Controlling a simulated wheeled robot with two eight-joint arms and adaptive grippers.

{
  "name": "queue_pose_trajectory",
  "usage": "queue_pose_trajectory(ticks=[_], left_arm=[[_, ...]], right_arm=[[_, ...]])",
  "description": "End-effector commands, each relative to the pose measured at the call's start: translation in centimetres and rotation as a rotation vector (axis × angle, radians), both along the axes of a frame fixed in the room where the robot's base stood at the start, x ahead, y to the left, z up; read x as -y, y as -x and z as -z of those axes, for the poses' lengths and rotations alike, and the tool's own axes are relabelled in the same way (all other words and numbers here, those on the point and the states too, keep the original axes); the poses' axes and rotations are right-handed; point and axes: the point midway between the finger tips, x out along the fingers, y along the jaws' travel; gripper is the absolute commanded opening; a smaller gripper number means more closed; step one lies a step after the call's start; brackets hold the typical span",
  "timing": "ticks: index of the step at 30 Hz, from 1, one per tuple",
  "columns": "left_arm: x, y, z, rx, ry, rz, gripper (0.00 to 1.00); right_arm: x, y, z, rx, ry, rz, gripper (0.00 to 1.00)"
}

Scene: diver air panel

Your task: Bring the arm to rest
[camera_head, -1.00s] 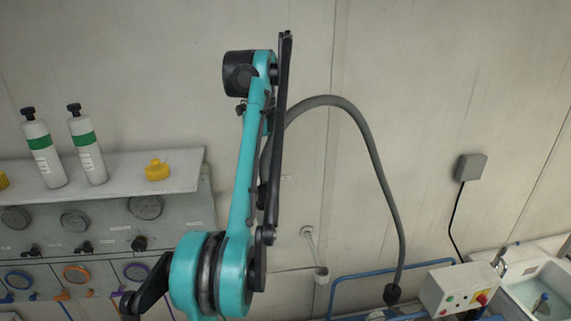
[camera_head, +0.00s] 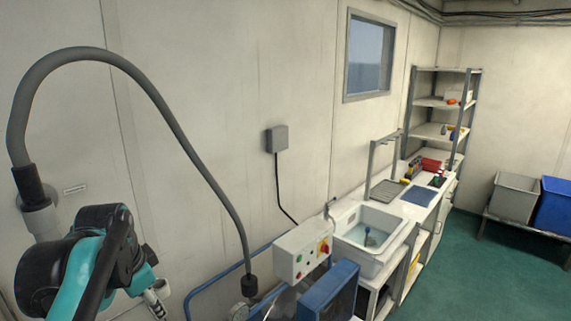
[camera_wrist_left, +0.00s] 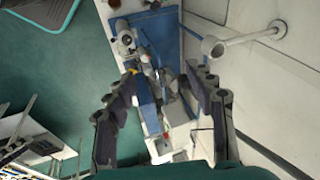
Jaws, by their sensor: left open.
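My left arm (camera_head: 82,270) shows as teal and black links at the lower left of the head view. Its gripper is not visible there. In the left wrist view my left gripper (camera_wrist_left: 164,88) has its two dark fingers spread wide apart with nothing held between them. Beyond and below the fingers is blue equipment with pale parts, with a gap to it that I cannot judge. My right arm and gripper are in neither view.
A grey hose (camera_head: 150,90) arches beside my arm. A control box (camera_head: 302,248) stands near blue equipment (camera_head: 328,290). A sink (camera_head: 370,238), shelf rack (camera_head: 440,105), grey bin (camera_head: 515,197) and blue bin (camera_head: 555,205) are further right. A wall pipe (camera_wrist_left: 250,38) lies close to the gripper's right.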

Motion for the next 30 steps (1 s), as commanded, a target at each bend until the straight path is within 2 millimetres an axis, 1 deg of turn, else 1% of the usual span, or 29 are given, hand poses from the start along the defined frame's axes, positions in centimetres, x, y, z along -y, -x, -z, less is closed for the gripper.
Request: queue_pose_trajectory(ticks=[1, 2, 3, 5, 6, 8, 9, 12, 13, 15, 18, 21, 30], left_arm=[[1.8, 1.0, 5.3, 0.034, 0.023, -0.048, 0.55], [2.6, 1.5, 7.4, 0.056, 0.04, -0.085, 0.55], [3.8, 2.2, 10.2, 0.086, 0.065, -0.132, 0.55], [5.4, 3.3, 14.5, 0.128, 0.106, -0.203, 0.55], [6.4, 4.2, 17.5, 0.155, 0.136, -0.249, 0.55], [7.8, 5.4, 21.6, 0.193, 0.183, -0.313, 0.55], [8.6, 6.2, 24.2, 0.215, 0.214, -0.354, 0.55], [10.2, 7.9, 29.4, 0.259, 0.286, -0.436, 0.55], [10.6, 8.3, 30.7, 0.268, 0.304, -0.458, 0.55], [11.2, 9.0, 32.9, 0.287, 0.34, -0.496, 0.55], [11.7, 9.7, 34.6, 0.3, 0.371, -0.53, 0.55], [11.9, 9.9, 35.0, 0.305, 0.383, -0.543, 0.55], [11.8, 9.8, 34.8, 0.305, 0.383, -0.544, 0.55]], right_arm=[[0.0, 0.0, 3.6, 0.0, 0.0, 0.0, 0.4], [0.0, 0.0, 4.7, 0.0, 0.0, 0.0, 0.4], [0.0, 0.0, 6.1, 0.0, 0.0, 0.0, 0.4], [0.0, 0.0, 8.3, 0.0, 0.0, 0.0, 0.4], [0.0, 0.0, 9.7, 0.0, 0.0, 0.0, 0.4], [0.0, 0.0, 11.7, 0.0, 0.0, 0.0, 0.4], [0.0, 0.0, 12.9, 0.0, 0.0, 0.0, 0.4], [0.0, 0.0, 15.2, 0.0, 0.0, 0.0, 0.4], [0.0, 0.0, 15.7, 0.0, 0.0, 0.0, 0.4], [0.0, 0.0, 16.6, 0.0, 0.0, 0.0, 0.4], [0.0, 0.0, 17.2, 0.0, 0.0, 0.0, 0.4], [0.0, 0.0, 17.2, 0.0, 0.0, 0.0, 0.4], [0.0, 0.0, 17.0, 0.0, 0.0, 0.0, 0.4]])
